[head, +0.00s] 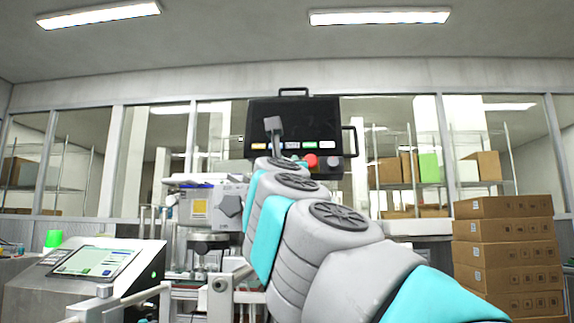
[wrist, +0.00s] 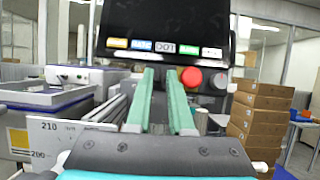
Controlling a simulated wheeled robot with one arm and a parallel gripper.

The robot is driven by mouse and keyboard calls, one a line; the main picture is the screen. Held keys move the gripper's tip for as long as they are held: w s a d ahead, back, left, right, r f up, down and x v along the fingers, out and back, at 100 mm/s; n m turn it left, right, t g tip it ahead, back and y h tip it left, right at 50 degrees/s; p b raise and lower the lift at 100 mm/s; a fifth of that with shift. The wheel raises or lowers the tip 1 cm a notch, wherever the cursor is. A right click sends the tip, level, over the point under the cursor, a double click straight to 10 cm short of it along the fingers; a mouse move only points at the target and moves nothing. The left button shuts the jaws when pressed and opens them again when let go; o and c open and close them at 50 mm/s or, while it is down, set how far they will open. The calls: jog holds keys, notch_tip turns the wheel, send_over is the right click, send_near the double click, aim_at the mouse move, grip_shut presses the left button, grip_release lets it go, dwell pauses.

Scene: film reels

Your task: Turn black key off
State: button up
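A black control panel (head: 292,110) with a dark screen and handles stands ahead, above the machine. In the wrist view the panel (wrist: 165,25) fills the upper middle. Its lower strip has several coloured labels, a red round button (wrist: 190,77) and a small dark round switch (wrist: 220,80) to the right of it. This may be the black key; its turned position is too small to tell. My gripper (wrist: 161,72) has its two green fingers apart, with nothing between them. The fingertips show just left of the red button, overlapping the panel's lower edge. In the head view my gripper (head: 273,125) overlaps the panel's front.
A grey machine (head: 208,207) stands below left of the panel. A console with a screen (head: 92,261) is at the lower left. Stacked cardboard boxes (head: 508,245) stand at the right. Shelves show behind windows.

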jog(key=b+v, duration=0.1)
jog(key=v, duration=0.4)
jog(key=shift+a+f, duration=0.1)
jog(key=shift+f, duration=0.05)
jog(key=shift+s, duration=0.15)
